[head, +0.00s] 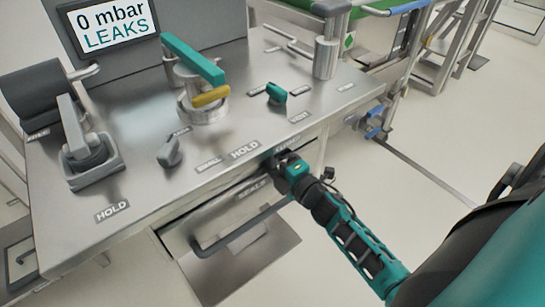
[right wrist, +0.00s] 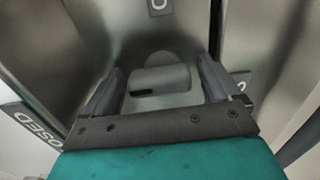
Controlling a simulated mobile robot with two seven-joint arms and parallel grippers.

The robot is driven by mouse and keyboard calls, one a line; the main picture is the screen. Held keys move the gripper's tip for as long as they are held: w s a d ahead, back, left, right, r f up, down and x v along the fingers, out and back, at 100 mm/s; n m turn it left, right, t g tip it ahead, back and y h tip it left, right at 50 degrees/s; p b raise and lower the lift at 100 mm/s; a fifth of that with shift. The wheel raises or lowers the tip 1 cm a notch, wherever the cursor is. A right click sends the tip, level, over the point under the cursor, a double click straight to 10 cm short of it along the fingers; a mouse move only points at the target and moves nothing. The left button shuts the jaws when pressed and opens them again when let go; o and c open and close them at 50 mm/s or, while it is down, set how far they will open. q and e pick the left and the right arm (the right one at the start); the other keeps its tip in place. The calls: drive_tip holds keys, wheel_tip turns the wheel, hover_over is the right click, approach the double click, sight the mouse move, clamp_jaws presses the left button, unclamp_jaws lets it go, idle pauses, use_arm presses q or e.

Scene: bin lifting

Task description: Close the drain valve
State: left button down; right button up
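My right gripper (head: 274,160) reaches from the right to the front edge of the steel bench, at a recess under the top. In the right wrist view, a grey knob (right wrist: 160,80) sits between the two fingers of this gripper (right wrist: 162,82). A gap shows on each side, so the fingers look open and not closed on it. My left gripper is not in view.
The bench top carries a grey lever (head: 78,135), a teal-and-yellow handled valve (head: 200,85), a small grey knob (head: 170,152) and a teal knob (head: 277,94). A drawer with a bar handle (head: 243,228) is below. A screen (head: 110,25) reads 0 mbar LEAKS. A blue-handled valve (head: 375,132) is at right.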

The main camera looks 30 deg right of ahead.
use_arm(q)
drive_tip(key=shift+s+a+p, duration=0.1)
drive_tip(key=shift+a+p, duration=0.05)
drive_tip(key=shift+p, duration=0.15)
use_arm(e)
drive_tip(key=s+d, duration=0.1)
drive_tip(key=s, duration=1.2)
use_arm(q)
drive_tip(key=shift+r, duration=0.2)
use_arm(e)
drive_tip(key=shift+w, duration=0.1)
use_arm(q)
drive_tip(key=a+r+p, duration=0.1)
drive_tip(key=p, duration=0.2)
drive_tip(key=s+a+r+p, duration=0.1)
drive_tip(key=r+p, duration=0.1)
drive_tip(key=p, duration=0.1)
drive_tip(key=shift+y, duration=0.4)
use_arm(e)
drive_tip(key=s+a+f+m+g, duration=0.1)
drive_tip(key=s+a+m+g, duration=0.1)
drive_tip(key=a+m, duration=0.4)
drive_tip(key=s+a+f+m+g, duration=0.1)
drive_tip(key=a+m+g, duration=0.4)
drive_tip(key=m, duration=0.5)
drive_tip(key=shift+s+a+f+m+y, duration=0.3)
drive_tip(key=shift+s+a, duration=0.3)
drive_tip(key=shift+a, duration=0.45)
